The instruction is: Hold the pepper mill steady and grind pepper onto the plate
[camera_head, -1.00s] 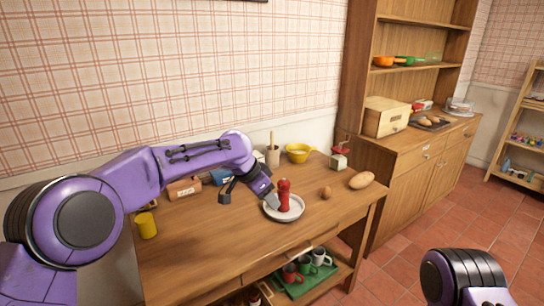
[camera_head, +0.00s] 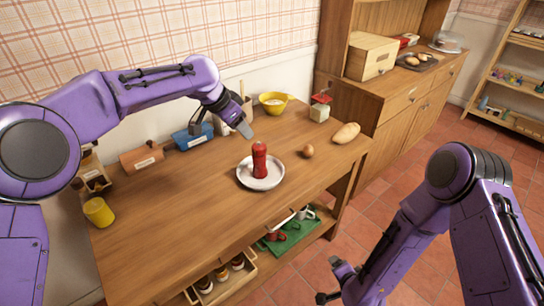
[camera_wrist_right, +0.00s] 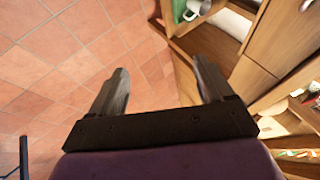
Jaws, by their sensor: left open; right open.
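The red pepper mill (camera_head: 259,160) stands upright on the white plate (camera_head: 273,183) on the wooden table. My left gripper (camera_head: 222,132) is open and empty, up and to the left of the mill, apart from it and above the table. My right gripper shows low in the head view (camera_head: 330,286), in front of the table. In the right wrist view my right gripper (camera_wrist_right: 160,85) has its fingers spread with nothing between them. The mill and plate are not in that wrist view.
A brown egg (camera_head: 307,151), a bread loaf (camera_head: 346,133) and a yellow bowl (camera_head: 273,103) are on the table. A yellow cup (camera_head: 99,212) stands at the left end. Under the table are a green tray (camera_head: 300,232) and a drawer with jars (camera_head: 222,276). The table's front middle is clear.

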